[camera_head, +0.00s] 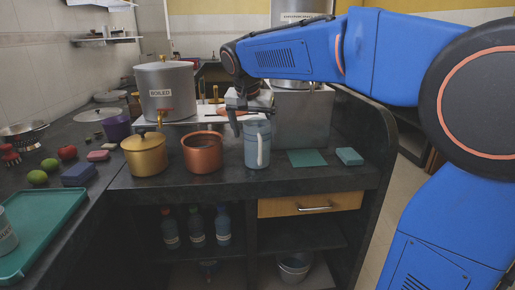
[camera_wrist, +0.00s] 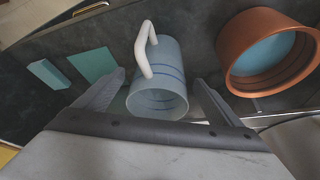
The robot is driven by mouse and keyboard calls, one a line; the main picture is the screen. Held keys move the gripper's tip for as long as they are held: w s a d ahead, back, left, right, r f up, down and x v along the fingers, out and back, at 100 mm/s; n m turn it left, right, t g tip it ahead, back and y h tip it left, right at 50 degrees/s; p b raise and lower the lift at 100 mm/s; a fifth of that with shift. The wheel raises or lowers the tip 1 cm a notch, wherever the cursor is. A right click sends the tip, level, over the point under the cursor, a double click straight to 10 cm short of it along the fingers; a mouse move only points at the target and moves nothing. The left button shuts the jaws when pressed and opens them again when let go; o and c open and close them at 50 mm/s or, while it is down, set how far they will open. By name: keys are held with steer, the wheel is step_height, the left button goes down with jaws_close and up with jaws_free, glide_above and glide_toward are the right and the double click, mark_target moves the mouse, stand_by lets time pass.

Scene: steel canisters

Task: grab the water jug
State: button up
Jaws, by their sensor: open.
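The water jug is a pale blue cylinder with a white handle (camera_head: 257,148), standing upright on the dark counter. In the wrist view the jug (camera_wrist: 160,72) shows its open rim, blue bands and handle. My gripper (camera_head: 253,119) is open and points down at the jug's top. In the wrist view the gripper's fingers (camera_wrist: 158,78) appear on either side of the jug, with gaps. I cannot tell how far down they reach beside it. Nothing is held.
A copper pot (camera_head: 203,154) stands close left of the jug, with a lidded brass pot (camera_head: 145,155) beyond it. A large "BOILED" pot (camera_head: 167,85) is behind. A teal mat (camera_head: 306,158) and small teal block (camera_head: 349,156) lie right. A steel box (camera_head: 305,118) stands behind.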

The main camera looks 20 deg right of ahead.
mark_target(256, 140)
steer(key=shift+x, duration=2.35)
steer(key=c, duration=1.6)
steer(key=shift+r, duration=0.15)
